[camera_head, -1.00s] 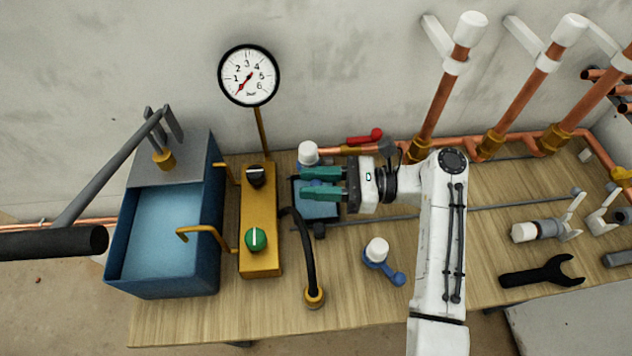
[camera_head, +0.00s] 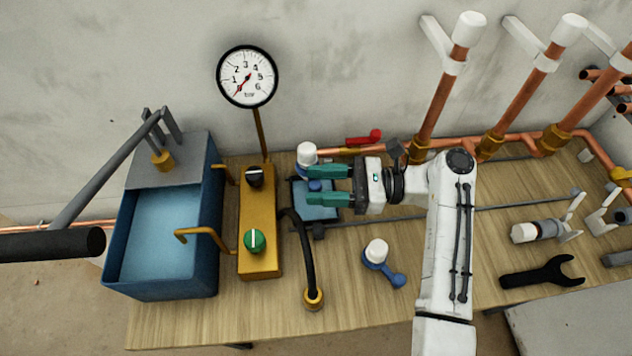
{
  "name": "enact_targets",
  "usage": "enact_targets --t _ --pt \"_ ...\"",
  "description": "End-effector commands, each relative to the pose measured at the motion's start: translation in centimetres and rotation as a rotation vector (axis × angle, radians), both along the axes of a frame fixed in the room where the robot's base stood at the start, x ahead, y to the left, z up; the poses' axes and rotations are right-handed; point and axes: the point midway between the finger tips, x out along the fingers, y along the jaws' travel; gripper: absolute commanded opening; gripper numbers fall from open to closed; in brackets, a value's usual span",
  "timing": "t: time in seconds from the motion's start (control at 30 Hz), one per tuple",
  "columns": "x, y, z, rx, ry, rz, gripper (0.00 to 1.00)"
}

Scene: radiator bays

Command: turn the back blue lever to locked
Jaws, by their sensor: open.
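The back blue lever has a white cap (camera_head: 307,153) and sits at the back of the bench, just right of the yellow block. Part of its blue body (camera_head: 299,171) shows below the cap, and a blue end (camera_head: 316,185) shows between my green fingers. The rest is hidden by the upper finger. My gripper (camera_head: 313,187) is open and points left, its fingers one on each side of that blue end. I cannot tell whether they touch it. A second blue lever (camera_head: 383,263) with a white cap lies nearer the front, its handle pointing down-right.
A red lever (camera_head: 364,137) is on the copper pipe behind my gripper. A yellow block (camera_head: 258,220) with black and green knobs and a curved black hose (camera_head: 304,250) stand left. A pressure gauge (camera_head: 247,76) rises behind. A black wrench (camera_head: 542,273) lies right.

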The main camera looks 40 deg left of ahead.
Motion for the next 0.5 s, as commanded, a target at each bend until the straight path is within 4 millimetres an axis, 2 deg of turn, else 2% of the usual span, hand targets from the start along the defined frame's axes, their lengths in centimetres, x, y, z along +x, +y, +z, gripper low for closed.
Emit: enact_targets --t 0.3,0.5 --pt "4.2 -4.5 -0.2 0.0 0.0 -0.002 0.48" --pt "6.0 -6.4 -0.1 -0.001 0.001 -0.002 0.48"
